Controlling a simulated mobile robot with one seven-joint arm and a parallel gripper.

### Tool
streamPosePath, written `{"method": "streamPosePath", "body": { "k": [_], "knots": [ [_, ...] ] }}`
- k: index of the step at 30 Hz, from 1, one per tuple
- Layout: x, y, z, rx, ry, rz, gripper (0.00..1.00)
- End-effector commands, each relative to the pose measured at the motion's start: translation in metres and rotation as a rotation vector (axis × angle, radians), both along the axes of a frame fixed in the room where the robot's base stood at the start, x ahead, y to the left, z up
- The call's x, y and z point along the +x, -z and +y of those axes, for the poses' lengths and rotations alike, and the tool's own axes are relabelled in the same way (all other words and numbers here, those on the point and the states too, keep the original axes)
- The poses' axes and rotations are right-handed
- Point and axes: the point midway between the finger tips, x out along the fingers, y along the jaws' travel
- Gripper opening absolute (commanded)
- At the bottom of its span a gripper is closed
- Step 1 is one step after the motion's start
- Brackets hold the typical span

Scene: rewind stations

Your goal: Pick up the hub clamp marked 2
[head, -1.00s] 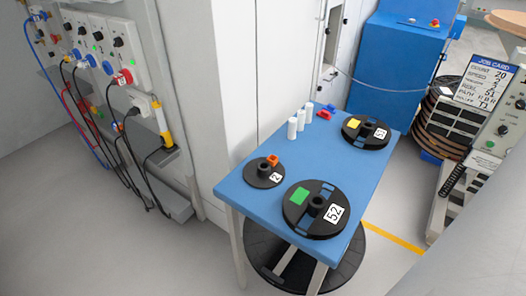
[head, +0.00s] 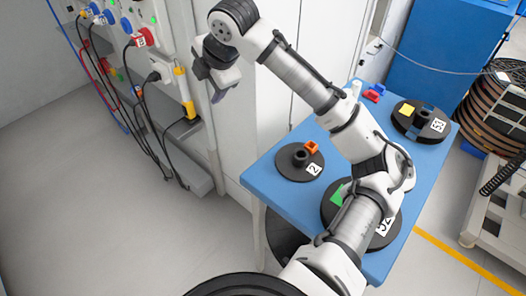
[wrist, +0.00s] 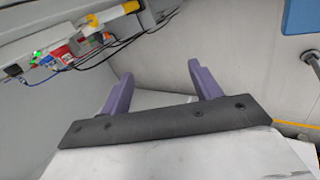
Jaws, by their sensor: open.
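The hub clamp marked 2 (head: 290,172) is a small black disc with a raised round hub and a white label reading 2. It lies flat near the left corner of the blue table (head: 273,200) in the head view. An orange piece (head: 311,147) sits at its back right edge. My gripper (head: 218,93) is up and to the left of the clamp, well apart from it, in front of the grey cabinet. The wrist view shows its two purple fingers (wrist: 163,84) spread with nothing between them. The clamp is not seen in the wrist view.
A larger black disc marked 52 (head: 330,205) lies partly behind my arm, and one marked 53 (head: 404,122) lies at the table's far right. Red pieces (head: 372,95) lie at the back. A socket panel with cables (head: 140,38) is at left.

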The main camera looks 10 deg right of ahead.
Motion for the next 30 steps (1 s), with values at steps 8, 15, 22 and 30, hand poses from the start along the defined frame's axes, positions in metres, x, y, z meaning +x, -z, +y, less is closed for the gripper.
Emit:
{"method": "streamPosePath", "body": {
  "k": [8, 15, 22, 30],
  "knots": [
    [-0.077, 0.025, -0.176, -0.276, 0.061, 0.398, 0.63],
    [-0.102, 0.038, -0.205, -0.304, 0.053, 0.498, 0.63],
    [-0.101, 0.084, -0.204, -0.301, 0.051, 0.495, 0.63],
    [-0.101, 0.110, -0.204, -0.304, 0.055, 0.492, 0.63]
  ]
}}
